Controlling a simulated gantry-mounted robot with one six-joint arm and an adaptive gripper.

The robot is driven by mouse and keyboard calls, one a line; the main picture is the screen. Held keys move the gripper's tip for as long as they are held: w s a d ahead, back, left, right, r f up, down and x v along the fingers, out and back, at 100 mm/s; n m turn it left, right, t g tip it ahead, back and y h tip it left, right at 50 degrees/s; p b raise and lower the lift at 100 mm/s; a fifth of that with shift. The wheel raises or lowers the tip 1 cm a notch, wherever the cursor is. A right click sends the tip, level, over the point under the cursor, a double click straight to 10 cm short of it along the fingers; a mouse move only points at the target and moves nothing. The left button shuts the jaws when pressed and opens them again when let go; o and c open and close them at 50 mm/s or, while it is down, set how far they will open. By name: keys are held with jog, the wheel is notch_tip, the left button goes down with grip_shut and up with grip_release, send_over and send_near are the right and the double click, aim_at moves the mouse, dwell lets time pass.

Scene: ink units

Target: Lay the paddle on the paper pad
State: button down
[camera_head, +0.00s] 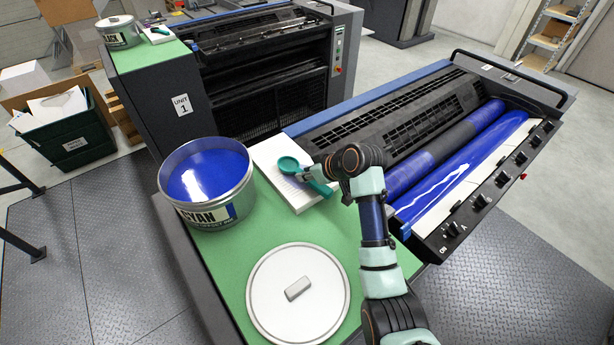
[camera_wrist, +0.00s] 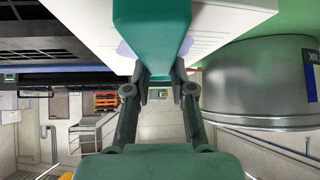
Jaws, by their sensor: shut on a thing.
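The paddle (camera_head: 289,165) is teal, with a rounded scoop-like end and a handle. My gripper (camera_head: 314,182) is shut on the paddle; its fingers close on the teal handle (camera_wrist: 152,40) in the wrist view. The paper pad (camera_head: 296,195) is a white stack on the green top, just right of the cyan tin. The paddle is over the pad in the head view. The pad's white edge also shows behind the handle in the wrist view (camera_wrist: 215,22). I cannot tell whether the paddle touches the pad.
The open cyan ink tin (camera_head: 207,183) stands close left of the pad. Its round lid (camera_head: 298,294) lies on the green top (camera_head: 238,250) in front. The ink unit with blue rollers (camera_head: 440,150) is at the right. A second unit stands behind.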

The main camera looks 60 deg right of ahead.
jog(key=shift+f, duration=0.45)
jog(key=shift+f, duration=0.1)
jog(key=c, duration=1)
grip_release()
jog(key=p+v, duration=0.2)
jog(key=v, duration=1)
